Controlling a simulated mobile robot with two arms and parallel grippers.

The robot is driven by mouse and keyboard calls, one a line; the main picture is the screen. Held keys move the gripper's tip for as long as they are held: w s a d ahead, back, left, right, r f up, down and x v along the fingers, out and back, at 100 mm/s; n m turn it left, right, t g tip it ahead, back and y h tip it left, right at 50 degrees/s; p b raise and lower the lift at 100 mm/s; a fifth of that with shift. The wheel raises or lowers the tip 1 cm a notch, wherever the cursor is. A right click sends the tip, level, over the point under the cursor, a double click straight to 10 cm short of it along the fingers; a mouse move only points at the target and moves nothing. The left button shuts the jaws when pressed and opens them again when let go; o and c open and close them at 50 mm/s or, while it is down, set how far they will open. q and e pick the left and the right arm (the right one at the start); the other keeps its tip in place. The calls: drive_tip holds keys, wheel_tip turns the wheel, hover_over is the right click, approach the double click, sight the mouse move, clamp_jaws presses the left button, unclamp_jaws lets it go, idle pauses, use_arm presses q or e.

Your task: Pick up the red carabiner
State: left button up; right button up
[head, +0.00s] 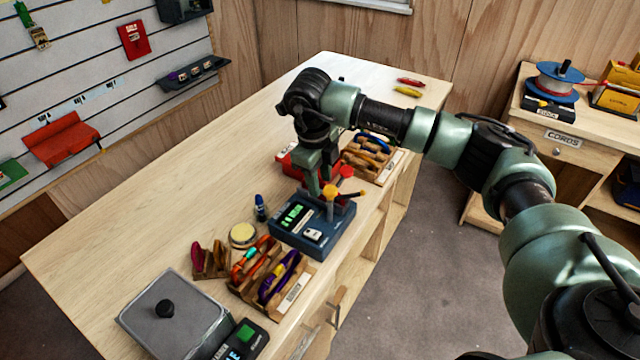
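A small red piece that looks like a carabiner (410,82) lies flat at the far right end of the wooden workbench (130,235), beside a similar yellow piece (407,91). A red-orange piece (258,247) also shows in the nearer wooden rack; its exact shape is too small to tell. My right gripper (319,188) points down above the back of a dark blue device, well apart from the far red piece. Its fingertips are small and partly merge with the device, so their gap is unclear. My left gripper is out of view.
The blue device (292,240) has red and yellow knobs. A second rack (385,155) stands beyond it. A grey lidded box (175,315), a blue bottle (260,208) and a round tin (243,235) are nearer. The bench's left and far parts are clear.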

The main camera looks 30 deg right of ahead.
drive_tip(key=shift+f, duration=0.85)
drive_tip(key=shift+d+f, duration=0.1)
drive_tip(key=shift+f, duration=0.15)
drive_tip(key=shift+w, duration=0.1)
clamp_jaws()
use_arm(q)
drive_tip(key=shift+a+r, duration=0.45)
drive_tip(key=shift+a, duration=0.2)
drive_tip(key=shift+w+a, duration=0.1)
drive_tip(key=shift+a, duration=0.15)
